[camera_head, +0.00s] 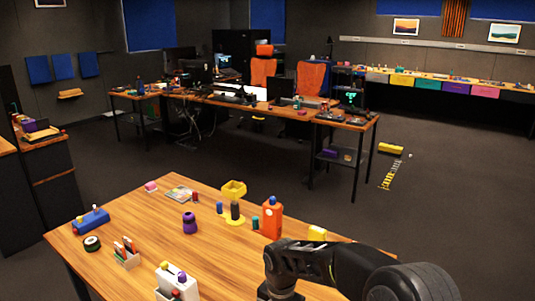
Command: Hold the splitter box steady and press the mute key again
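I cannot tell for sure which thing is the splitter box. A blue box (91,221) with small upright parts on top lies at the table's left edge. A white box (177,285) with a yellow and a purple knob on top stands at the near edge, its bottom cut off by the frame. An orange block (272,222) with a blue top stands right of centre. No key can be made out as the mute key. My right arm comes in from the lower right and bends down out of the frame; its gripper does not show. My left arm and gripper do not show.
The wooden table (150,245) also holds a black-and-white roll (92,243), a card holder (127,254), a purple piece (190,223), a dark peg on a yellow base (235,212) and a yellow tray (233,189). The table's middle front is clear. Desks stand farther back.

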